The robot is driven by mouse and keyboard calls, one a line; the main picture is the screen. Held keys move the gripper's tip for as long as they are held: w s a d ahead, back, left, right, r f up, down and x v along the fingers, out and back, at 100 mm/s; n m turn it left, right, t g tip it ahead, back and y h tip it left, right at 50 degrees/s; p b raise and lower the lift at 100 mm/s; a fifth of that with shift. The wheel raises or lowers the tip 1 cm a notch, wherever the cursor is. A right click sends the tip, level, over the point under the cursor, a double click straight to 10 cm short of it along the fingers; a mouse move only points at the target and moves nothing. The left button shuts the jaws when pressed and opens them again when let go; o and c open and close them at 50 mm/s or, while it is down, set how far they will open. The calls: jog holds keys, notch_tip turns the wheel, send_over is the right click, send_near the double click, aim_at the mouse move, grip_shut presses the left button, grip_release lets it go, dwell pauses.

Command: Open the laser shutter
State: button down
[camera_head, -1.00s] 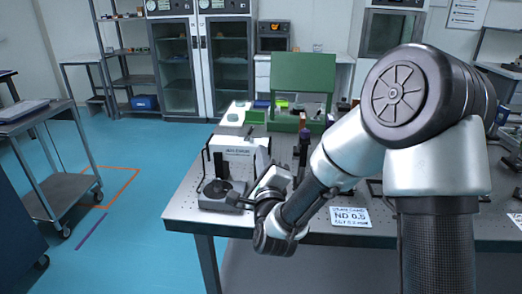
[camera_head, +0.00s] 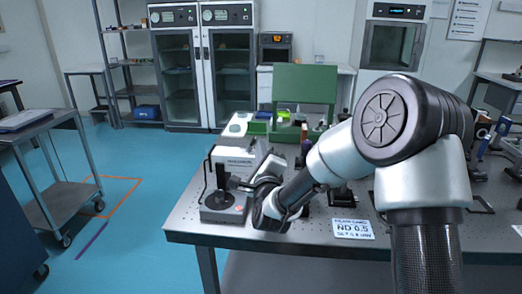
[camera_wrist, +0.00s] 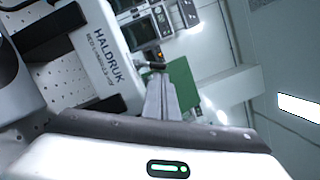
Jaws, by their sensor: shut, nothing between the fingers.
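The laser unit is a white box (camera_head: 232,158) marked HALDRUK on the near left of the optical table (camera_head: 188,222). It also shows at upper left in the wrist view (camera_wrist: 100,55). A grey base with a dark round disc (camera_head: 219,203) and upright black rods stands just in front of it. I cannot tell which part is the shutter. My gripper (camera_head: 234,183) is shut and empty, pointing left close to the rods and the box's front. In the wrist view its fingertips (camera_wrist: 160,82) lie beside the box's edge, near a small black peg (camera_wrist: 151,65). Contact cannot be told.
A white card marked ND 0.5 (camera_head: 351,229) lies right of my gripper. A green panel (camera_head: 304,84) stands behind, with small bottles before it. Dark mounts sit along the table's right. Open floor and a grey cart (camera_head: 50,185) are to the left.

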aim_at(253, 141)
jog(key=shift+a+r+n+g, duration=0.1)
jog(key=shift+r+n+g, duration=0.2)
jog(key=shift+n, duration=0.5)
jog(key=n, duration=0.1)
jog(key=n+b, duration=0.1)
jog(key=shift+a+r+n, duration=0.3)
jog(key=shift+r, duration=0.1)
jog(key=n, duration=0.2)
jog(key=a+r+n+g+b, duration=0.1)
jog(key=n, duration=0.1)
jog(key=shift+a+g, duration=0.2)
jog(key=shift+g, duration=0.1)
